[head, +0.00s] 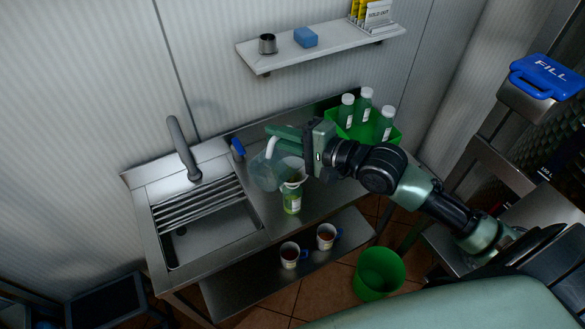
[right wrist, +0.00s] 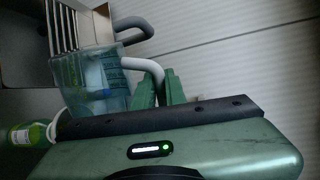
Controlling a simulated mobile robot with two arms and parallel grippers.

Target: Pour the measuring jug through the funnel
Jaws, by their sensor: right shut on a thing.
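The clear measuring jug (head: 264,172) is tilted above the counter, and it also shows in the right wrist view (right wrist: 88,78). My right gripper (head: 284,138) is shut on its pale handle (right wrist: 152,68). A green bottle (head: 292,201) stands on the counter just below and right of the jug, and it is at the left edge of the right wrist view (right wrist: 24,135). The funnel (head: 294,179) appears at the bottle's mouth, partly hidden by the jug and gripper. I cannot tell whether liquid is flowing. My left gripper is not in view.
A steel sink (head: 205,232) with a tap (head: 183,150) lies left. A green crate (head: 385,147) with several capped bottles stands behind my right arm. Two mugs (head: 290,252) (head: 326,236) sit on the lower shelf. A green bucket (head: 379,275) is on the floor. A wall shelf (head: 335,46) hangs above.

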